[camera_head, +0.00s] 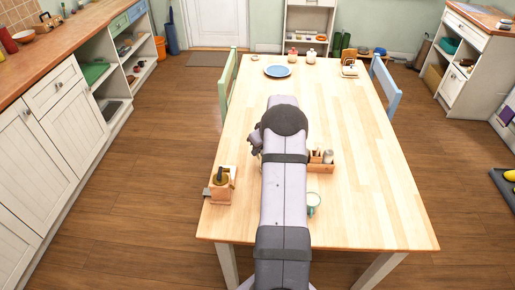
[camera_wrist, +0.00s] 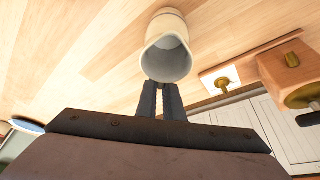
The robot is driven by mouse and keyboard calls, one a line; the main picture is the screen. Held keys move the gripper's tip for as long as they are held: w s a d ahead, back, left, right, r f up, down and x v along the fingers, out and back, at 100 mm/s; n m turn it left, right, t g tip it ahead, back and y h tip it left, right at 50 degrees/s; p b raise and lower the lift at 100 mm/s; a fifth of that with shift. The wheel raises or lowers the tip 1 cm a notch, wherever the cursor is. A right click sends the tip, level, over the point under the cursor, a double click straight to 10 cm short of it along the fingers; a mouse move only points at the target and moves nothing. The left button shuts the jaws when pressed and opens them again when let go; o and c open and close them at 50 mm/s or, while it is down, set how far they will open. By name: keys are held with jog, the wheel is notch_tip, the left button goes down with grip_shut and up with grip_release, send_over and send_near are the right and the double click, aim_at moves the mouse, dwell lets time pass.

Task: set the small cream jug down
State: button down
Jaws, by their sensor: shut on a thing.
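The small cream jug (camera_wrist: 166,50) shows in the wrist view with its open mouth and spout facing the camera. My gripper (camera_wrist: 162,92) has its two dark fingers close together at the near side of the jug, shut on it. The jug is over the pale wooden table (camera_head: 365,190); I cannot tell whether its base touches the top. In the head view my arm covers most of the gripper and the jug.
A wooden box (camera_head: 219,190) with a dark-topped item stands left of my arm. A wooden caddy (camera_head: 321,168) with shakers and a pale green mug (camera_head: 313,201) stand right of it. A blue plate (camera_head: 278,71) lies at the far end. The table's right side is clear.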

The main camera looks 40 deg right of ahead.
jog(key=shift+f+b, duration=0.2)
jog(key=shift+b, duration=0.1)
jog(key=c, duration=1.9)
grip_release()
jog(key=shift+r, duration=0.1)
jog(key=b+v, duration=0.2)
jog(key=v, duration=1)
jog(key=shift+r, duration=0.2)
